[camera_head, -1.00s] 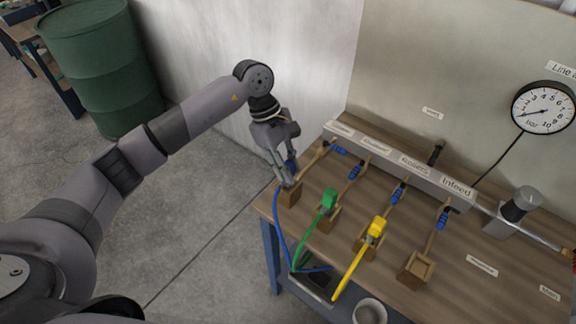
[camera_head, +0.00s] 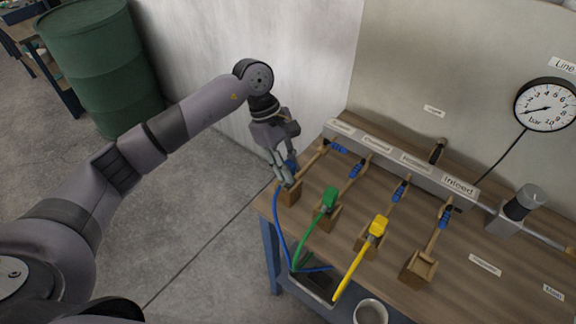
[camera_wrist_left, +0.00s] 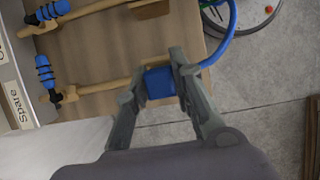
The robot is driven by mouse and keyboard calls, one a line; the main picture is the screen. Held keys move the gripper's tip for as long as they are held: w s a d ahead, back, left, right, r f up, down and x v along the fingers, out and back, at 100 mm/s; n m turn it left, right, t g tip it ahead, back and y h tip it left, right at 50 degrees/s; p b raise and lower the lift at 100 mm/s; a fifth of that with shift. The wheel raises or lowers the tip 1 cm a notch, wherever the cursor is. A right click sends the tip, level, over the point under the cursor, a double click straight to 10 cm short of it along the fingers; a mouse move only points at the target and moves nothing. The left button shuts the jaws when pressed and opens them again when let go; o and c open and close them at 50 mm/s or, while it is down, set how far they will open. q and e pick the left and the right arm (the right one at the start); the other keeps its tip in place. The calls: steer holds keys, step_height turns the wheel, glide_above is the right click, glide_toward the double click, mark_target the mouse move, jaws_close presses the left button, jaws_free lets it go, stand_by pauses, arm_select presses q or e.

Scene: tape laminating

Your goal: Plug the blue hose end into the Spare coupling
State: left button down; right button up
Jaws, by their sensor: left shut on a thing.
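My left gripper (camera_head: 288,178) is shut on the blue hose end (camera_wrist_left: 160,83), which shows as a blue block between the fingers in the left wrist view. In the head view it is at the front end of the leftmost branch pipe, over a small wooden block (camera_head: 289,194). The Spare label (camera_wrist_left: 17,104) is in the left wrist view, beside a branch with a blue valve handle (camera_wrist_left: 46,77). That branch runs to the hose end; I cannot tell whether the two are joined. The blue hose (camera_head: 278,225) hangs over the table's edge. My right gripper is not in view.
A green plug (camera_head: 330,197) and a yellow plug (camera_head: 377,228) sit on the neighbouring branches. The rightmost block (camera_head: 418,269) has no hose. A gauge (camera_head: 546,106) is on the wall, a cup (camera_head: 369,312) at the front. The floor left of the table is clear.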

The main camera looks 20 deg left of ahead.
arm_select(q)
steer(key=shift+f, duration=0.1)
stand_by(0.3)
steer(key=c, duration=1.3)
jaws_free()
steer(key=o, duration=0.5)
steer(key=shift+c, duration=0.2)
steer(key=shift+r+p, duration=1.15)
steer(key=shift+r, duration=2.4)
